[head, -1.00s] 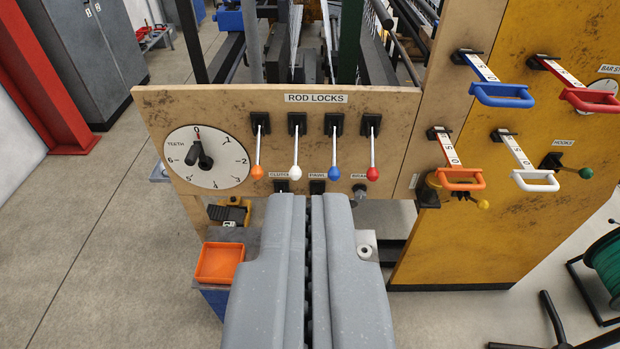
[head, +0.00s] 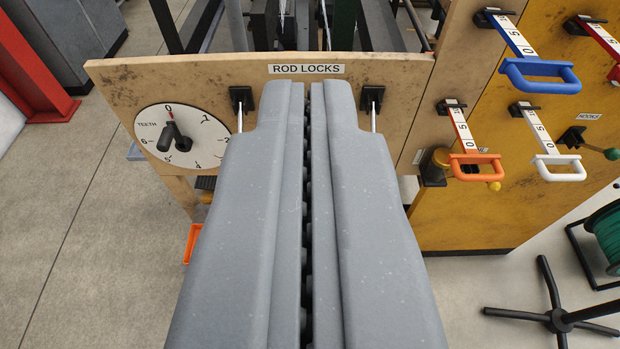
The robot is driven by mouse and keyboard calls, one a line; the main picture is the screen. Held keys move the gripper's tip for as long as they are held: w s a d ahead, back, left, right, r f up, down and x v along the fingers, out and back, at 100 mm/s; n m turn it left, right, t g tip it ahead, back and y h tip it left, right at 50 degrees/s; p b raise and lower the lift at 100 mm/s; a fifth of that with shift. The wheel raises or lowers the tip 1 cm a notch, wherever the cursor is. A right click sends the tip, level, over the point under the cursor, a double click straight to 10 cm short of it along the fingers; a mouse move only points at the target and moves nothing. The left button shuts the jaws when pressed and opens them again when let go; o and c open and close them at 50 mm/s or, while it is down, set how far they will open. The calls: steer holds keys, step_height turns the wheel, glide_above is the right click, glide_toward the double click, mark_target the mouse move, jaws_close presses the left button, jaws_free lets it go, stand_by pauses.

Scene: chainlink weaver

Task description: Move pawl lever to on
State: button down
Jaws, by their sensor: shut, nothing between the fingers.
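My gripper (head: 308,90) is shut and empty, its long grey fingers pointing away from me at the wooden panel (head: 120,75). Its tips overlap the panel below the ROD LOCKS sign (head: 306,69). The lower row of the panel, where small labelled black controls showed a moment ago, is now hidden behind the fingers. The pawl lever is not visible, and I cannot tell its setting or whether the fingers touch it. The outer rod lock levers, left (head: 240,100) and right (head: 372,103), show only their upper parts. The two middle ones are hidden.
A TEETH dial (head: 180,137) is on the panel's left. To the right are pull handles in blue (head: 541,76), orange (head: 476,165), white (head: 558,168) and red (head: 602,40). A green-knobbed HOOKS lever (head: 590,145) is at right. An orange tray (head: 192,243) peeks out lower left.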

steer(key=w+f+b, duration=0.3)
steer(key=w+f, duration=1.9)
steer(key=f, duration=0.3)
steer(key=w+f+m+b, duration=0.1)
steer(key=w+f, duration=0.2)
steer(key=f, duration=1)
steer(key=w+f+m+b, duration=0.1)
steer(key=w+f, duration=0.2)
steer(key=f, duration=1)
steer(key=shift+t+h, duration=0.4)
steer(key=shift+t, duration=0.1)
steer(key=shift+w+d+f, duration=0.2)
steer(key=shift+w+f, duration=0.1)
steer(key=shift+w, duration=1.35)
steer(key=shift+w+d+f, duration=0.2)
steer(key=shift+w+f, duration=0.15)
steer(key=shift+w, duration=1.25)
steer(key=shift+w+d+f, duration=0.2)
steer(key=shift+w+f, duration=0.1)
steer(key=shift+w, duration=1.35)
steer(key=shift+s+a+f+b, duration=0.15)
steer(key=shift+s+f, duration=0.35)
steer(key=shift+f, duration=0.4)
steer(key=shift+s+a+f+b, duration=0.15)
steer(key=shift+s+f, duration=0.3)
steer(key=shift+f, duration=0.4)
